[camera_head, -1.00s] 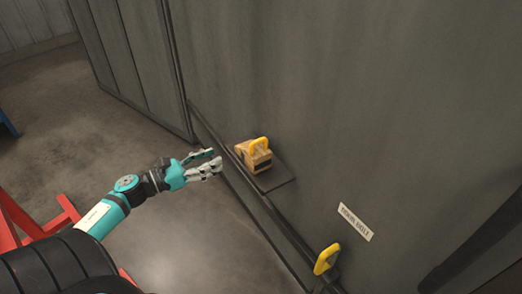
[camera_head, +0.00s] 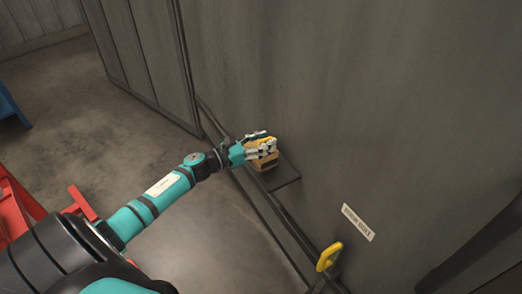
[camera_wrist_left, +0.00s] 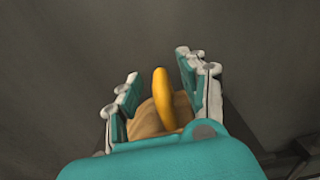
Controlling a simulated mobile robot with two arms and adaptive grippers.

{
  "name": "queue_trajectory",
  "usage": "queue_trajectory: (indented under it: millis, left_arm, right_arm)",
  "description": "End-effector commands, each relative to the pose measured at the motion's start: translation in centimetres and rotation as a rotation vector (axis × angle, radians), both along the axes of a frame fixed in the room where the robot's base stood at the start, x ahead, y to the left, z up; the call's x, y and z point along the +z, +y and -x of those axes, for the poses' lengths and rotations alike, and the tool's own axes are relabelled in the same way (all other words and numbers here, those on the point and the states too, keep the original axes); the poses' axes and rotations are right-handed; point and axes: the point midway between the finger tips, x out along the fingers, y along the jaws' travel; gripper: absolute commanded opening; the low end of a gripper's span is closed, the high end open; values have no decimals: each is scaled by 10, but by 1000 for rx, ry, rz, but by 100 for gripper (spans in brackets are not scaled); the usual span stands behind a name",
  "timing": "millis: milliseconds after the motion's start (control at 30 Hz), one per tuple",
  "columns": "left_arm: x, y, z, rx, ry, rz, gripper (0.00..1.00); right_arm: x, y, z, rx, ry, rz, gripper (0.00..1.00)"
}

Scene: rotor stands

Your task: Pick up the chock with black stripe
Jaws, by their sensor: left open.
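The chock (camera_head: 264,163) is a tan wooden block with a yellow handle, resting on a small dark shelf (camera_head: 284,179) on the grey wall. My left gripper (camera_head: 268,143) is at the chock and covers most of it in the head view. In the left wrist view, the yellow handle (camera_wrist_left: 162,98) stands between the two open fingers, with the tan block (camera_wrist_left: 148,122) behind and below it. The fingers look apart from the handle on both sides. The black stripe cannot be made out. My right gripper is not in view.
A second yellow handle (camera_head: 329,256) sits lower right on the wall rail. A white label (camera_head: 357,222) is on the wall above it. A red frame (camera_head: 20,205) stands at the left and a blue object (camera_head: 10,105) at the far left. The floor between is clear.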

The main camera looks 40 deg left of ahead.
Motion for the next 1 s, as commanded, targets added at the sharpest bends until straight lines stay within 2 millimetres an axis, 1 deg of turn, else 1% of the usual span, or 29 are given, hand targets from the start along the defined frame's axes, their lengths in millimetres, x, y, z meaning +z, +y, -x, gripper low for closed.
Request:
queue_trajectory:
  millis: [33, 100, 300, 333, 600, 633, 667, 1000]
  left_arm:
    - [1, -2, -5, 0, -1, 0, 42]
    - [0, -3, -8, 0, 0, 0, 42]
    - [-1, -4, -8, 0, 1, 0, 42]
    - [-1, -4, -8, 0, 1, 0, 41]
    - [-1, -4, -8, 0, 1, 0, 6]
    - [-1, -4, -8, 0, 1, 0, 2]
    - [-1, -4, -8, 0, 1, 0, 0]
    - [1, -3, -8, 0, -1, 0, 0]
  right_arm:
    - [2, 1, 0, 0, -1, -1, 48]
    - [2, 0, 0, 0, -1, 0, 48]
    - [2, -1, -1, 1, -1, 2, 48]
    - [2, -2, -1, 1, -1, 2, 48]
    - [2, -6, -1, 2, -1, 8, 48]
    - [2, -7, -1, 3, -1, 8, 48]
    - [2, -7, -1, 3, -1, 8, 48]
    - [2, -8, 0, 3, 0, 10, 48]
